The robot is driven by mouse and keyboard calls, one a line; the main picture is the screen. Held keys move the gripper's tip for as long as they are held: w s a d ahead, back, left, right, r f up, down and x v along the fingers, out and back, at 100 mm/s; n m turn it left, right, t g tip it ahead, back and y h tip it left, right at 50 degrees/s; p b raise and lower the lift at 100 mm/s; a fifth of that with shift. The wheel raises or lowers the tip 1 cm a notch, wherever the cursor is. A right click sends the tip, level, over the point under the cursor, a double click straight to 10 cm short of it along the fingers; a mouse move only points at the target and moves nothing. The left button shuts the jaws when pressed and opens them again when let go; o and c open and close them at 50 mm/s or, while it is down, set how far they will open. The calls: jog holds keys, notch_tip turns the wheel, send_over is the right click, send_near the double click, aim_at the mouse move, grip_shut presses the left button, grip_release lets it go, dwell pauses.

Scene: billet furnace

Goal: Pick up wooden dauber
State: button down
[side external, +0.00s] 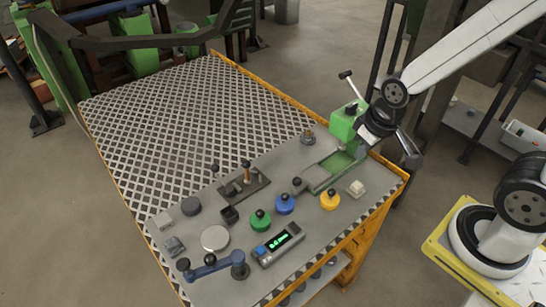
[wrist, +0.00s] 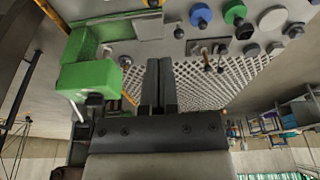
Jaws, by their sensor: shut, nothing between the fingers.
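A brown wood-coloured upright piece (side external: 246,170), which may be the wooden dauber, stands in a dark holder plate (side external: 235,190) in mid-table. It also shows small in the wrist view (wrist: 204,52). Another small brownish-topped piece (side external: 308,137) stands near the green vise; I cannot tell for sure which one is the dauber. My gripper (wrist: 160,65) is shut and empty, its two dark fingers together. In the side view it is beside the green vise at the table's right edge, well away from the holder plate, its fingertips unclear there.
The green vise (side external: 345,122) with its bar handle stands close to my gripper. Green (side external: 260,219), blue (side external: 285,204) and yellow (side external: 330,200) knobs, a digital display (side external: 278,243) and a blue lever (side external: 212,267) occupy the front. The latticed surface (side external: 180,115) is clear.

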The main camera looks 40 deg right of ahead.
jog(key=shift+c, duration=1.4)
grip_release()
jog(key=w+d+f+n+t, duration=0.1)
jog(key=w+f+n+t, duration=0.2)
jog(key=w, duration=0.8)
jog(key=n+t+y, duration=0.4)
jog(key=n+y, duration=0.6)
jog(key=n, duration=0.4)
send_over(247, 173)
jog(key=s+d, duration=0.2)
jog(key=d, duration=0.4)
notch_tip(247, 173, down, 12)
jog(key=shift+s+a+f+n+g+y, duration=0.3)
jog(key=shift+a+g+y, duration=0.1)
jog(key=shift+a+y, duration=0.2)
jog(key=shift+x, duration=1.25)
